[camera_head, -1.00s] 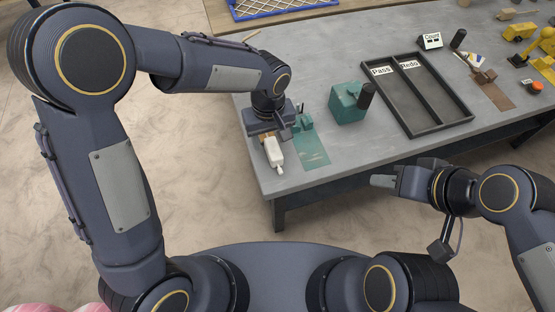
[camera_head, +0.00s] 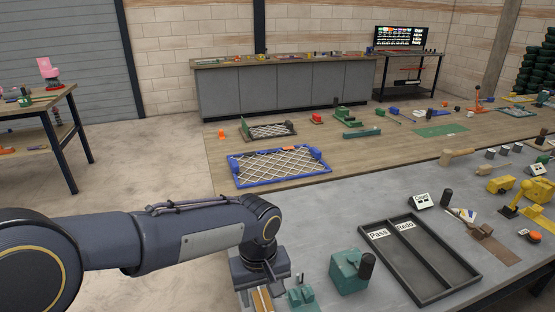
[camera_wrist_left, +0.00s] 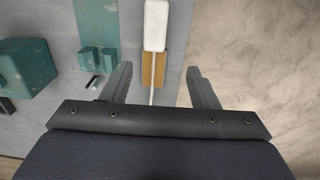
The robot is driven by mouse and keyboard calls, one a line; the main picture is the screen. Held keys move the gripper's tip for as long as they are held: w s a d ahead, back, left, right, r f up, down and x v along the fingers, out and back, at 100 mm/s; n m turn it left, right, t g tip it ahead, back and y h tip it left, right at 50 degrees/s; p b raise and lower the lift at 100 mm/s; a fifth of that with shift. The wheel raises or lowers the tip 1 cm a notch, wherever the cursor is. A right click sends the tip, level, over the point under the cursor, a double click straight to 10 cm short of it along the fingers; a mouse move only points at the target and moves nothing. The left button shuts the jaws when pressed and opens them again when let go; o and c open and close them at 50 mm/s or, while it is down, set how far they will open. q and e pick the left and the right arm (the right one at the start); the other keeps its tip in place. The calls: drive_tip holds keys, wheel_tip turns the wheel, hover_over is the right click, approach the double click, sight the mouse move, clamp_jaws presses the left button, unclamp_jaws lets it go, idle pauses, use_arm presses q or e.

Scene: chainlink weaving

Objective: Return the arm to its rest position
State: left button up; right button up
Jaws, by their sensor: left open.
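My left arm (camera_head: 190,240) reaches in from the left over the near left corner of the grey table. My left gripper (camera_wrist_left: 158,84) shows in the left wrist view, with its two fingers apart. A white tool (camera_wrist_left: 156,25) with a thin pale rod lies between and beyond the fingers, over a tan piece (camera_wrist_left: 147,70). Neither finger visibly touches the tool. In the head view the tan piece (camera_head: 262,299) shows only partly at the bottom edge. My right arm is out of view.
A small teal fixture (camera_head: 302,296) and a teal block (camera_head: 347,271) stand right of the left gripper. A black Pass/Redo tray (camera_head: 437,292) lies further right. A blue-framed mesh (camera_head: 240,182) lies on the wooden surface behind. Bare floor (camera_wrist_left: 262,50) shows beside the table edge.

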use_arm(q)
drive_tip(key=s+a+r+t+h, duration=0.1)
drive_tip(key=s+a+r, duration=0.1)
drive_tip(key=s+a, duration=0.3)
drive_tip(key=s+a+r+t+h, duration=0.1)
drive_tip(key=s+a+r+h, duration=0.15)
drive_tip(key=a, duration=0.55)
drive_tip(key=s+a+f+m+t, duration=0.1)
drive_tip(key=s+a+t, duration=0.2)
drive_tip(key=s, duration=0.7)
drive_tip(key=shift+a+f+m+t, duration=0.15)
drive_tip(key=shift+a+m+t, duration=0.2)
drive_tip(key=shift+a, duration=0.4)
